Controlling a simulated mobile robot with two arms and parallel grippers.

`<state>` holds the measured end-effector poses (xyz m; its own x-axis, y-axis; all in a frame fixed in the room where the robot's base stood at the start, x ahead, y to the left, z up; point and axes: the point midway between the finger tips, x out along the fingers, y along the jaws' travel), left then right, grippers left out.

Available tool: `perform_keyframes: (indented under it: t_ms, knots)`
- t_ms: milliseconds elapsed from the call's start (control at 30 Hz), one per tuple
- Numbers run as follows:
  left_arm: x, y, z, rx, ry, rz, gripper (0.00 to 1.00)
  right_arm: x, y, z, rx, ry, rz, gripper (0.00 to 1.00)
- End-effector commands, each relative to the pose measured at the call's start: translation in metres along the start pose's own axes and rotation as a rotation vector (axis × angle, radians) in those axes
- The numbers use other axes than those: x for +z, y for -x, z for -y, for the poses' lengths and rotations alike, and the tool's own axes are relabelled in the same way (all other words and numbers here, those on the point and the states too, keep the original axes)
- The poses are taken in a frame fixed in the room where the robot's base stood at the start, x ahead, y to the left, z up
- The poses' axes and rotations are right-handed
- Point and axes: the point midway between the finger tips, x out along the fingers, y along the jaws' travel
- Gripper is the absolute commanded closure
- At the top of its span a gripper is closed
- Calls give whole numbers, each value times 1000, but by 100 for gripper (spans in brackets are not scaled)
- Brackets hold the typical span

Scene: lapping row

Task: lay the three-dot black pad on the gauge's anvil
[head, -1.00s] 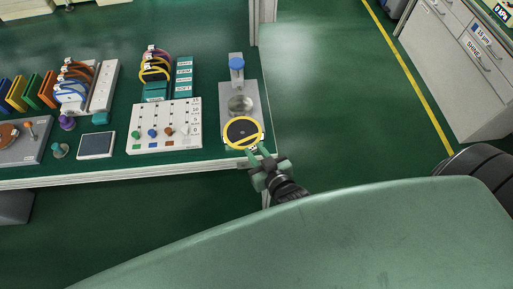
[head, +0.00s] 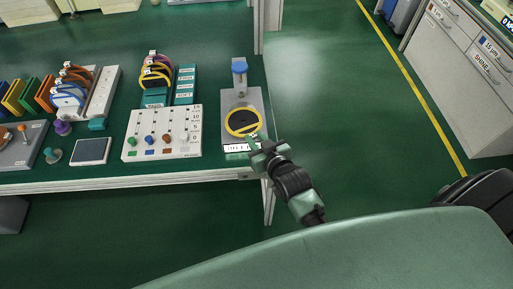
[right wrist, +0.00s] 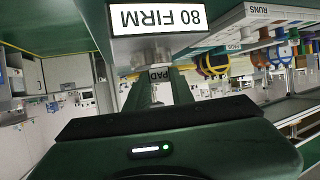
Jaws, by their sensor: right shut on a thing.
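A black round pad with a yellow rim (head: 243,121) is over the middle of the gauge (head: 256,104), a grey plate with a post and blue knob at the back. The pad hides the anvil; I cannot tell whether it touches it. Its dots are too small to make out. My right gripper (head: 256,139) is shut on the pad's near edge, coming from the front right. My left gripper is out of view.
A white peg board (head: 164,133) stands left of the gauge, with a teal rack of yellow and purple rings (head: 156,78) behind it. A dark-topped square block (head: 91,150) lies further left. The bench ends just right of the gauge; the floor there is clear.

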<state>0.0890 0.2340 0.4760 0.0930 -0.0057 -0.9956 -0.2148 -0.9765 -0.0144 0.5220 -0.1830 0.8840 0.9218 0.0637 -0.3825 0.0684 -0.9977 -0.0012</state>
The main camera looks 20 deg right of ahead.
Motion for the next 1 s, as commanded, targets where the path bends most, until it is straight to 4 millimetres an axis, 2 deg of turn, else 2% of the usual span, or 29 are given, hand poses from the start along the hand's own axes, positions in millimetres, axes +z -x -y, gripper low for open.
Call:
perform_keyframes:
  t_ms: [600,1000]
  knots:
    - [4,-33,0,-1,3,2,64,-18,-54,-21,1,2,-3,100]
    - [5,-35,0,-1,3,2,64,-11,-59,-22,0,1,-1,100]
